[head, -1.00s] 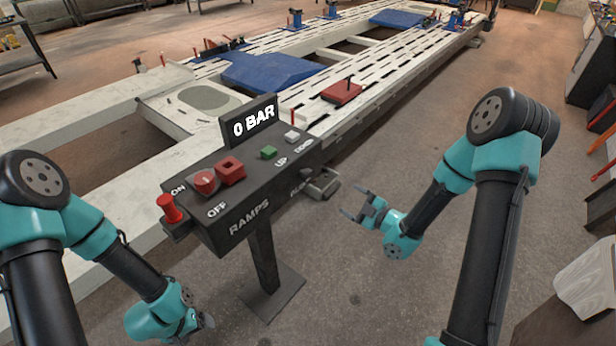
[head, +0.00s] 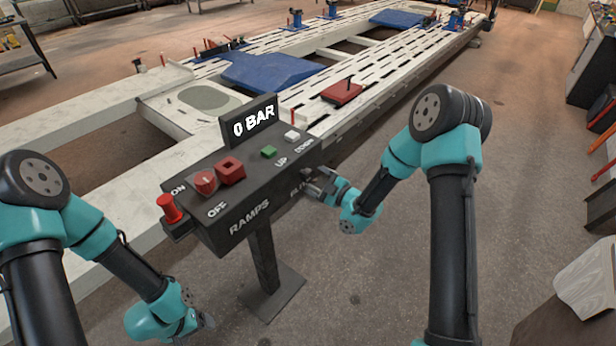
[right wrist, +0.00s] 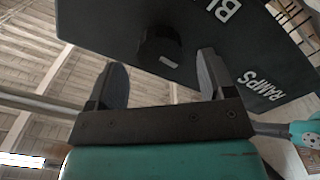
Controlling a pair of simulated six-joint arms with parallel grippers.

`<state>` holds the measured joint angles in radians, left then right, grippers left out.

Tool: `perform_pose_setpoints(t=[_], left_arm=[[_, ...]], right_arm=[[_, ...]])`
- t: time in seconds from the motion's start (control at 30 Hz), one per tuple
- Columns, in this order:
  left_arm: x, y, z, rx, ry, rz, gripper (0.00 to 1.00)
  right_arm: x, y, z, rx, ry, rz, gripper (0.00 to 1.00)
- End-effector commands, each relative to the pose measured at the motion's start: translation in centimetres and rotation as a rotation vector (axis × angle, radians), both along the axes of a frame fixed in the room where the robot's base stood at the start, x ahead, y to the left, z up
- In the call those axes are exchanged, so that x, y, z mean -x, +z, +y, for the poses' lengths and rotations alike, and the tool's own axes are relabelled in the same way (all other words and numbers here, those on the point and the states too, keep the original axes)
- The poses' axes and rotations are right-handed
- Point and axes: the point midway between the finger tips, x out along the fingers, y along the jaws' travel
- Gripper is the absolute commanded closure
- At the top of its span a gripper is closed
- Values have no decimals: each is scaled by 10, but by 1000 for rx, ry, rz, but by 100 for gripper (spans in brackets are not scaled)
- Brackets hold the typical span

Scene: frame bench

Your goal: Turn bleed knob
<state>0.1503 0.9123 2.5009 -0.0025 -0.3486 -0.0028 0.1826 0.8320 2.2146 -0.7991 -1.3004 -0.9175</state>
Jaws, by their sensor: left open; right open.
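The bleed knob (right wrist: 162,46) is a dark round knob with a pale mark, on the front face of the black control box, below part of a "BL…" label in the right wrist view. My right gripper (right wrist: 164,72) is open, its two fingers on either side of the knob in that view; contact cannot be told. In the head view my right gripper (head: 312,186) is at the box's right end and largely covers the knob. The control box (head: 235,210) stands on a post. My left gripper (head: 208,320) is low at the lower left, away from the box, its fingers mostly hidden.
A white frame bench (head: 410,60) lies behind.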

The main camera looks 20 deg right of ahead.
Motion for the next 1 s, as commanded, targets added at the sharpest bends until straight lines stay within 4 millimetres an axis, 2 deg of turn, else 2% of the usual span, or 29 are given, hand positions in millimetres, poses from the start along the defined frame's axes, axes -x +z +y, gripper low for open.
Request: perform_pose_setpoints(t=[0.1, 0.3, 0.67, 1.0], left_arm=[[0, 0, 0, 0, 0, 0, 20], [0, 0, 0, 0, 0, 0, 20], [0, 0, 0, 0, 0, 0, 20], [0, 0, 0, 0, 0, 0, 20]], right_arm=[[-16, 0, 13, -1, 2, -1, 24], [-31, 0, 23, -1, 1, -1, 24], [-34, 0, 25, -1, 0, 1, 25], [-34, 0, 25, -1, 0, 1, 58]])
